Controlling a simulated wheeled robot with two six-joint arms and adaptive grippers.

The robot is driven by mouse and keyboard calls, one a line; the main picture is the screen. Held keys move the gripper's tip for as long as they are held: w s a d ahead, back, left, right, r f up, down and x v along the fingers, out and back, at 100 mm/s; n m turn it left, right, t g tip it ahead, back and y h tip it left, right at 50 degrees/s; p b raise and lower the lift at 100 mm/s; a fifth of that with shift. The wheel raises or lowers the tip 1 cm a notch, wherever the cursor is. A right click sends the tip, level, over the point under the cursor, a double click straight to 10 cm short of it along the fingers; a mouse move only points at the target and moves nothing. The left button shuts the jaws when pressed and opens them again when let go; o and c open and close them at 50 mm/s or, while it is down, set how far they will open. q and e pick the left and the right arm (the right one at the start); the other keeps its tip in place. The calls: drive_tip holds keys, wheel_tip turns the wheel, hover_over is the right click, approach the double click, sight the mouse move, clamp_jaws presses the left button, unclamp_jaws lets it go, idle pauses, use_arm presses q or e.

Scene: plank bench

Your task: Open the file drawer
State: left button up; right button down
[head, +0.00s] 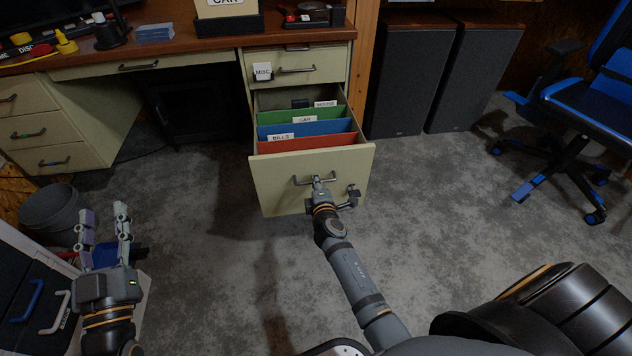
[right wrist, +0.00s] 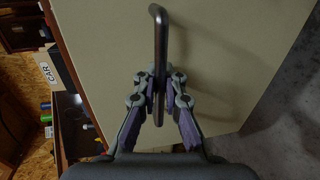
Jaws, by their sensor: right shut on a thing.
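The file drawer (head: 274,184) is pulled out from the lower right of the desk. Inside it stand green, blue and red folders with tabs that read HOUSE, CAR and BILLS. My right gripper (head: 318,182) is at the drawer front and shut on the bar handle (head: 332,177). In the right wrist view, the fingers (right wrist: 158,95) close around the dark handle (right wrist: 161,40) in front of the pale drawer face (right wrist: 230,60). My left gripper (head: 105,222) is open and empty at the lower left, away from the drawer.
A shut drawer with a MISC label (head: 262,72) sits above the open one. Dark cabinets (head: 400,75) stand to the right, and a blue office chair (head: 590,110) is at the far right. A grey bin (head: 50,205) is at left. Carpet in front is clear.

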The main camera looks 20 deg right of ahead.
drive_tip(key=c, duration=1.8)
unclamp_jaws()
drive_tip(key=shift+o, duration=0.2)
drive_tip(key=shift+s+a, duration=0.1)
drive_tip(key=shift+s, duration=0.05)
drive_tip(key=v, duration=0.7)
drive_tip(key=shift+r, duration=0.15)
